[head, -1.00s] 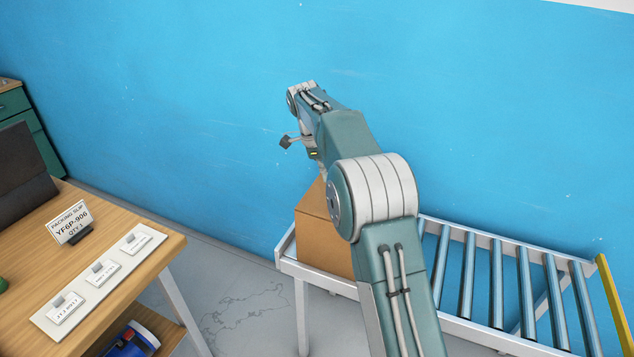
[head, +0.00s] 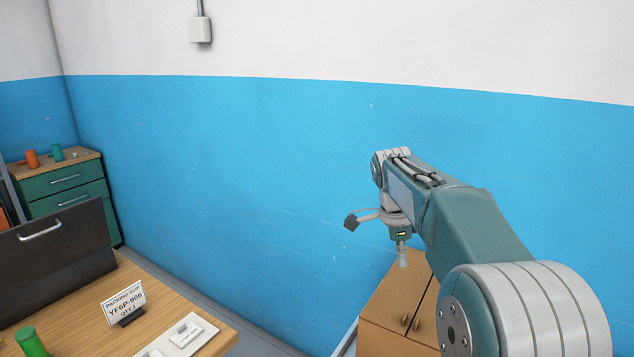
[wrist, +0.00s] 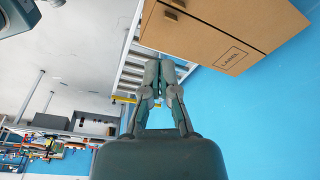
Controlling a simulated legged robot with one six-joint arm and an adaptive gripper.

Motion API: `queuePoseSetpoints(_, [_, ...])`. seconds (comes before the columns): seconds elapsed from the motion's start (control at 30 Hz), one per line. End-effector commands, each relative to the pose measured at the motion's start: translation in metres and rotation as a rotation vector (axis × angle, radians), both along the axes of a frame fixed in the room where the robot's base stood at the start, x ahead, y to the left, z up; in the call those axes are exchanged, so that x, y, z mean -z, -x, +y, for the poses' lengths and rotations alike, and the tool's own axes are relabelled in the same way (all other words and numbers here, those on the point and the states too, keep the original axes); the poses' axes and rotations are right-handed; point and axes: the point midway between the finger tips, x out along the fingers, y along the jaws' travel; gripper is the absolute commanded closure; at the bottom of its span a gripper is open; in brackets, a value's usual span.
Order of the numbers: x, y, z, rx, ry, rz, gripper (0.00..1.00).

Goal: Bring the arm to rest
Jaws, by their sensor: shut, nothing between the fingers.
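My arm reaches out from the lower right of the head view, bent at the elbow. My gripper (head: 403,256) hangs down at its far end, in front of the cardboard box as seen there. In the wrist view my gripper (wrist: 158,92) has its fingers together with nothing between them. The cardboard box (head: 384,308) also shows in the wrist view (wrist: 240,22), with a printed label, apart from the fingertips. Part of the box is hidden behind my arm in the head view.
A green drawer cabinet (head: 66,191) stands in the corner. A roller conveyor (wrist: 134,62) shows beside the box. A blue and white wall rises behind.

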Motion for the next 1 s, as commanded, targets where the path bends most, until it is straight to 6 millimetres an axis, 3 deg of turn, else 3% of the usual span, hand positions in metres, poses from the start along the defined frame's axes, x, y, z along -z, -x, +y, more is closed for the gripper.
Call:
queuePoseSetpoints(0.2, [-0.026,0.062,0.017,-0.375,-0.024,-0.052,1.0])
queuePoseSetpoints(0.47, [-0.032,0.138,0.023,-0.807,-0.006,-0.123,1.0])
queuePoseSetpoints(0.8, [-0.004,0.235,0.037,-1.356,0.121,-0.208,1.0])
queuePoseSetpoints(1.0, [0.023,0.276,0.043,-1.61,0.224,-0.234,1.0])
